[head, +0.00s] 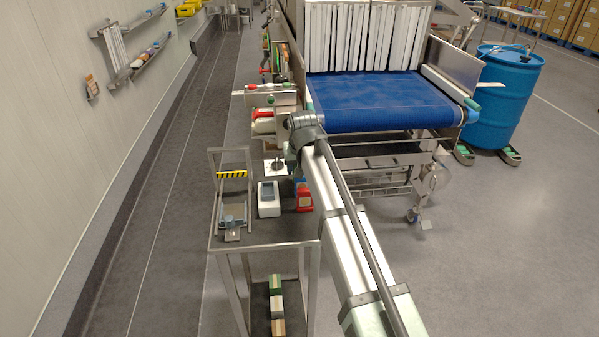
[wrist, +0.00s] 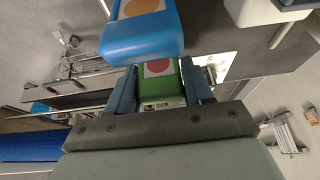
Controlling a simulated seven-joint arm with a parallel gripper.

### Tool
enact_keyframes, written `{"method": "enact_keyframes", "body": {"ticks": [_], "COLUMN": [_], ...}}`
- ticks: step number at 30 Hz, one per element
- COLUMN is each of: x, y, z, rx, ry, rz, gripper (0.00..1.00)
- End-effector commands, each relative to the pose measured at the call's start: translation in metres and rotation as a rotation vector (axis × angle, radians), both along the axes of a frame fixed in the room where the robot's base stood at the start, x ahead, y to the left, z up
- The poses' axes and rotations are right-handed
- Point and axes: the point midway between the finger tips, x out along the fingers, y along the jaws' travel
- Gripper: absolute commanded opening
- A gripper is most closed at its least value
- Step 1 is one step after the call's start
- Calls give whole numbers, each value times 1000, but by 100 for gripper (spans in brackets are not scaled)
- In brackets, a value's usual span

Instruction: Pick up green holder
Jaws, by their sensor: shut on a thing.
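The green holder (wrist: 160,90) shows in the wrist view with a red dot on a pale label on its face. My gripper (wrist: 158,68) is shut on it, with a dark blue finger on each side. A blue holder (wrist: 140,47) with an orange dot is close beyond the fingertips and covers part of the view. I cannot tell whether the two holders touch. In the head view my arm hides the gripper and the green holder. A red holder (head: 304,198) stands on the steel table (head: 262,243) beside my arm.
A white device with a dark screen (head: 268,200) stands left of the red holder. The conveyor with a blue belt (head: 375,103) lies beyond my arm. A blue barrel (head: 503,100) stands at the right.

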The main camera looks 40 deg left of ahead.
Motion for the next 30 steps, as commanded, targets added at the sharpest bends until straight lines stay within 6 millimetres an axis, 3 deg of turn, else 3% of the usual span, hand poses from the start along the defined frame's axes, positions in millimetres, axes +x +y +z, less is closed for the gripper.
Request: {"method": "enact_keyframes", "body": {"ticks": [3, 14, 30], "x": [0, 0, 1], "y": [0, 1, 1], "z": [0, 9, 89], "rx": [0, 1, 1], "ry": [0, -1, -1], "rz": [0, 0, 0], "gripper": [22, 21, 21]}}
